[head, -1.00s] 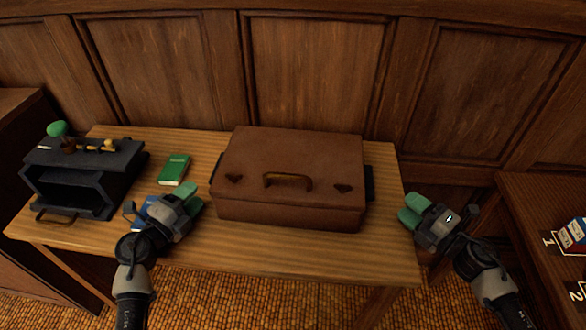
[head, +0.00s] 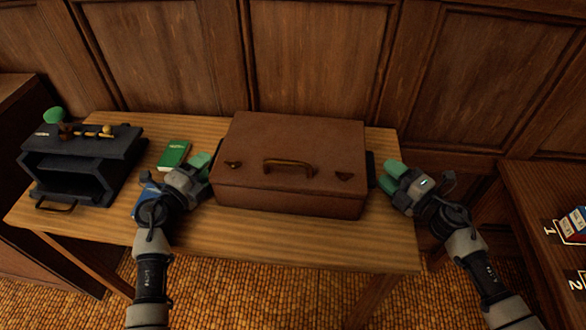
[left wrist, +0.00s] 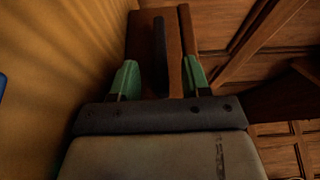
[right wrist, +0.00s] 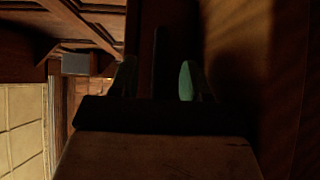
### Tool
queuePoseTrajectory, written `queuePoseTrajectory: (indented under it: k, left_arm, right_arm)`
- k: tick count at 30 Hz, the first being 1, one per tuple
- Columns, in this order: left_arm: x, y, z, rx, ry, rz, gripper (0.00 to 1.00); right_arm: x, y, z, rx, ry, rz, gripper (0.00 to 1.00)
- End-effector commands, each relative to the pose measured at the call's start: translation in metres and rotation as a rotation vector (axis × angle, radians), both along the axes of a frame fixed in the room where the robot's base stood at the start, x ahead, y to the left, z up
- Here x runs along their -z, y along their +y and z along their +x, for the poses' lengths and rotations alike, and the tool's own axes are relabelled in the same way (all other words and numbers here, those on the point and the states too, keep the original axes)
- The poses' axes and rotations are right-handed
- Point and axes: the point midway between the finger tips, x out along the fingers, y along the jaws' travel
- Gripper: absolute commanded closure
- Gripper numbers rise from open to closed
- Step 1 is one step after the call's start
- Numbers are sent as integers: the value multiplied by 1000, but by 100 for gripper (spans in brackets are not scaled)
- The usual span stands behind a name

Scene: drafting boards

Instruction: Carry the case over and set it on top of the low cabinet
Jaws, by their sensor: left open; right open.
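The brown case (head: 290,150) lies flat on the wooden table, its front handle facing me. Dark handles stick out from its two short sides. My left gripper (head: 202,168) is open at the case's left end; in the left wrist view its fingers (left wrist: 160,80) stand on either side of the dark side handle (left wrist: 161,48). My right gripper (head: 390,175) is open at the right end; in the dim right wrist view a dark bar (right wrist: 159,55) shows between its fingers (right wrist: 158,80). Which dark wooden piece is the low cabinet, I cannot tell.
A dark open box (head: 85,160) with small items on top stands at the table's left. A green book (head: 174,154) and a partly hidden blue book (head: 148,192) lie near my left gripper. Dark wooden furniture stands left (head: 12,110) and right (head: 530,225). The panelled wall is behind.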

Motion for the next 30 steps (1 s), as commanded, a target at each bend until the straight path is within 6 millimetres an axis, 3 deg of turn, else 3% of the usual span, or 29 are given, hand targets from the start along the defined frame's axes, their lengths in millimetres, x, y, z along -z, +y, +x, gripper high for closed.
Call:
queuePoseTrajectory:
  k: [9, 21, 30]
  left_arm:
    - [0, -13, 25, 0, -1, 0, 53]
    - [0, -15, 28, 0, 0, 1, 55]
    - [0, -14, 28, 0, 0, 1, 100]
  right_arm:
    - [0, 26, 31, 1, 0, 1, 53]
    - [0, 29, 34, 0, 1, -1, 55]
    - [0, 29, 34, 0, 1, -1, 100]
